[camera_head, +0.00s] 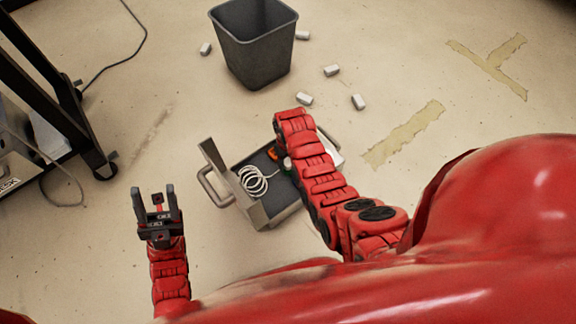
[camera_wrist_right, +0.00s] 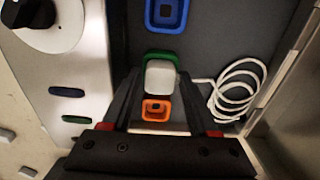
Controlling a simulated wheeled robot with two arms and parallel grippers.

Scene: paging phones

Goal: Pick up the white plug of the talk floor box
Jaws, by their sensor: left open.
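The open talk floor box (camera_head: 285,211) lies on the floor. In the right wrist view, the white plug (camera_wrist_right: 160,78) is a small rounded block between the fingertips of my right gripper (camera_wrist_right: 161,88). It covers part of the green-rimmed socket (camera_wrist_right: 152,56); the orange-rimmed socket (camera_wrist_right: 157,109) is nearer the gripper. I cannot tell whether the fingers press on the plug or whether it is seated. A coiled white cord (camera_wrist_right: 233,92) lies to its right. In the head view my right arm hides its gripper. My left gripper (camera_head: 158,203) is open and empty, left of the box.
A blue-rimmed socket (camera_wrist_right: 166,14) is farther inside the box. A dark bin (camera_head: 254,50) stands behind, with several small white blocks (camera_head: 332,70) around it. A black wheeled frame (camera_head: 62,105) is at left. Tape strips (camera_head: 403,134) mark the floor at right.

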